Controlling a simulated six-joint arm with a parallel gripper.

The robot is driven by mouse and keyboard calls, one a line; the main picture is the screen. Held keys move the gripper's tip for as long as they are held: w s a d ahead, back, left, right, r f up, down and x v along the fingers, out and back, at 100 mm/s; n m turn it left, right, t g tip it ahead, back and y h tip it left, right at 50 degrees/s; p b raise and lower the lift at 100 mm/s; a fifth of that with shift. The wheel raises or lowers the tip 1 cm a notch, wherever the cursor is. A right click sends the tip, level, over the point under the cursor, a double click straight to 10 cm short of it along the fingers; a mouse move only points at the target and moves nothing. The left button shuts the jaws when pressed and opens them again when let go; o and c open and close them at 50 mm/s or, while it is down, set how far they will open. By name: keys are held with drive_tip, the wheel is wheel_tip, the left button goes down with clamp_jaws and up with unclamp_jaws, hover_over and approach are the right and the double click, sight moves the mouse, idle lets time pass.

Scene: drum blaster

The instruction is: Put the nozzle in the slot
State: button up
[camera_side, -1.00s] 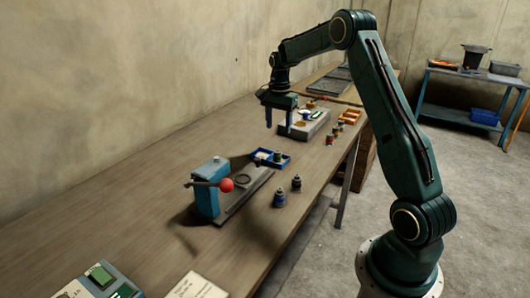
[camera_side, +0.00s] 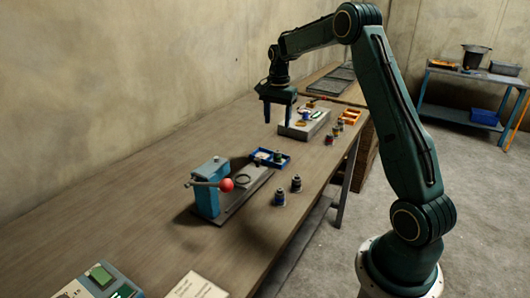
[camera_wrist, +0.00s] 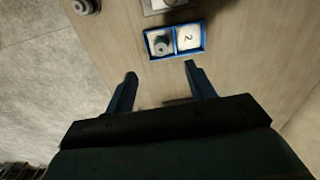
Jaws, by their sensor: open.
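A blue two-compartment tray (camera_side: 270,158) lies on the bench, and it shows in the wrist view too (camera_wrist: 207,36). In the wrist view its left compartment holds a round grey part (camera_wrist: 161,45), possibly the nozzle. The right compartment has a white floor marked "2" (camera_wrist: 188,38), possibly the slot, and looks empty. My gripper (camera_side: 277,119) is open and empty, raised above the bench beyond the tray. In the wrist view its fingers (camera_wrist: 161,73) are spread below the tray's image, with nothing between them.
A blue lever press (camera_side: 207,188) with a red knob (camera_side: 226,185) stands nearer the camera. Two dark capped parts (camera_side: 279,198) (camera_side: 296,184) stand by the bench's right edge.

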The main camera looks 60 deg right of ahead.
drive_tip(key=s+a+r+n+t, duration=0.1)
drive_tip(key=s+a+r+n, duration=0.4)
drive_tip(key=a, duration=0.4)
drive_tip(key=s+a+r+n+t, duration=0.1)
drive_tip(key=s+a+r+n, duration=0.3)
drive_tip(key=a+r, duration=0.45)
drive_tip(key=s+a+f+n+t, duration=0.1)
drive_tip(key=s+a+n, duration=0.3)
drive_tip(key=s, duration=0.5)
drive_tip(key=s+a+f+n+t, duration=0.1)
drive_tip(key=s+a+n+t, duration=0.1)
drive_tip(key=s+a+n, duration=0.2)
drive_tip(key=s+a, duration=0.3)
drive_tip(key=s, duration=0.1)
drive_tip(key=shift+s+f, duration=0.25)
drive_tip(key=shift+s, duration=0.15)
drive_tip(key=shift+a, duration=0.1)
